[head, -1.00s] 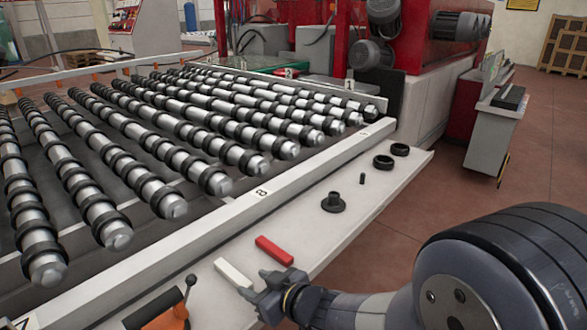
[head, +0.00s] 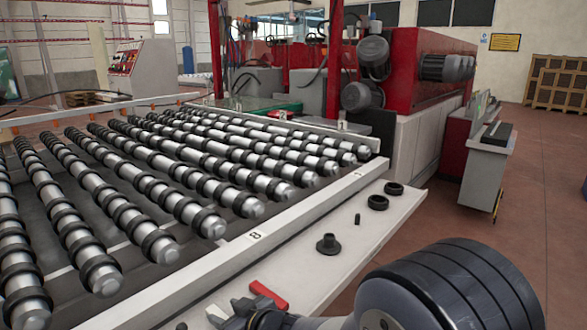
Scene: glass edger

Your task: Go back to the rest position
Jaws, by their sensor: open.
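My gripper (head: 236,312) is at the bottom of the head view, low over the white ledge (head: 335,252) beside the roller conveyor. Its jaws are open and point left. A white bar (head: 216,314) lies at the fingertips; I cannot tell whether they touch it. A red bar (head: 269,295) lies on the ledge just beyond the gripper, partly hidden by it. My arm runs from the gripper to the lower right.
A black flanged part (head: 328,244), a small black pin (head: 357,219) and two black rings (head: 378,202) stand along the ledge. The roller conveyor (head: 262,233) fills the left. A red machine (head: 432,80) stands behind. Open floor (head: 520,215) lies to the right.

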